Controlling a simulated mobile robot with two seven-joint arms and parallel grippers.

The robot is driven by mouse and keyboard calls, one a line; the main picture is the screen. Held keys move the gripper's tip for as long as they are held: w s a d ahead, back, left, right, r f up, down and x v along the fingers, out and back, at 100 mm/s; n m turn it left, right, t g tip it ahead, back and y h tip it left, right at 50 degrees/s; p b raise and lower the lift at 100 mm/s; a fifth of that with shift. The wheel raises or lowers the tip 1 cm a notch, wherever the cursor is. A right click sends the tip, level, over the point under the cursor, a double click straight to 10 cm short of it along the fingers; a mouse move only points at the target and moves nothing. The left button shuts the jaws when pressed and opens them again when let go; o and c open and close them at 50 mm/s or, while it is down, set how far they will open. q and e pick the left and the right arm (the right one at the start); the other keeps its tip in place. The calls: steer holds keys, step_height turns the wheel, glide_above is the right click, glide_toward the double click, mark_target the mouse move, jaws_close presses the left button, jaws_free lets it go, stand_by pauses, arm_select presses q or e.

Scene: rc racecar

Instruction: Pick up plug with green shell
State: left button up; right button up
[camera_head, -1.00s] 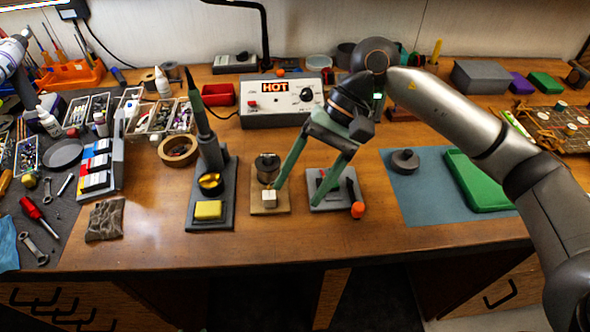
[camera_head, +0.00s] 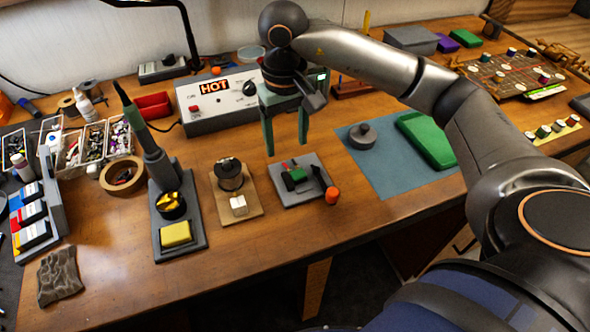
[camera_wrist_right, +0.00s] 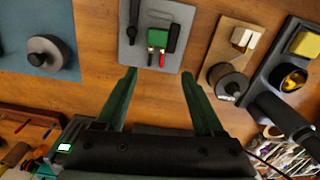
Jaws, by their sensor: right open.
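The plug with green shell (camera_head: 296,175) lies on a small grey plate (camera_head: 282,193) near the middle of the bench. It also shows in the right wrist view (camera_wrist_right: 157,39), with a red and a black lead pointing toward my fingers. My right gripper (camera_head: 286,148) is open and empty, its fingers pointing down, above the bench near the plate's back edge. In the right wrist view, the open fingers (camera_wrist_right: 158,75) lie to either side of the plug's line, apart from it. My left gripper is not in view.
Black parts and an orange-ended tool (camera_head: 332,195) lie beside the plug. A wooden block with a spool (camera_head: 230,175) and a soldering iron stand (camera_head: 190,240) are to the left. A "HOT" station (camera_head: 215,105) is behind. A blue mat (camera_head: 385,180) is to the right.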

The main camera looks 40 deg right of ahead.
mark_target(291, 164)
steer(key=f, duration=0.5)
steer(key=shift+s+d+f+p, duration=0.15)
steer(key=shift+d+f+p, duration=0.15)
steer(key=shift+p, duration=0.1)
steer(key=shift+c, duration=0.2)
jaws_close()
